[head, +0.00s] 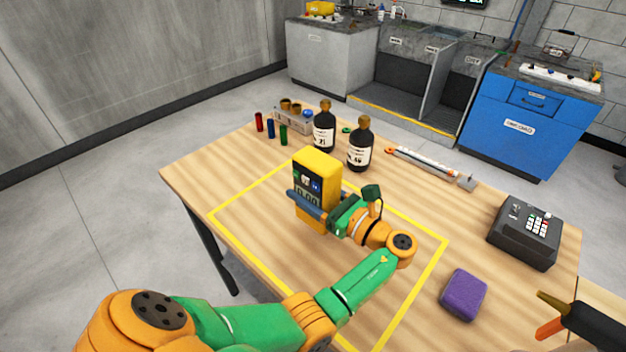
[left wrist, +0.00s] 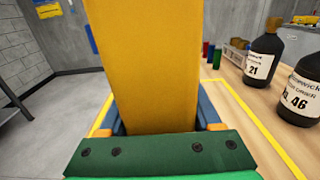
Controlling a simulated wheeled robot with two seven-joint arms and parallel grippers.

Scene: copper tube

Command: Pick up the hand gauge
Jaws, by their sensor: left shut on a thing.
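The hand gauge (head: 318,172) is a yellow block with a dark display face, upright over the yellow-taped area of the table in the head view. My left gripper (head: 308,204) is shut around its lower part, with blue fingers on either side. In the left wrist view the gauge (left wrist: 148,60) fills the middle between the fingers (left wrist: 160,125). I cannot tell whether its base touches the table. My right gripper (head: 543,313) is partly in view at the lower right edge, its two fingertips apart and nothing between them.
Two dark bottles (head: 324,128) (head: 360,146) stand just behind the gauge. Small red, blue and green cylinders (head: 270,128) and a grey rack (head: 292,120) are at the back left. A purple block (head: 463,294) and a dark keypad device (head: 523,233) are at the right. The taped area's left is clear.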

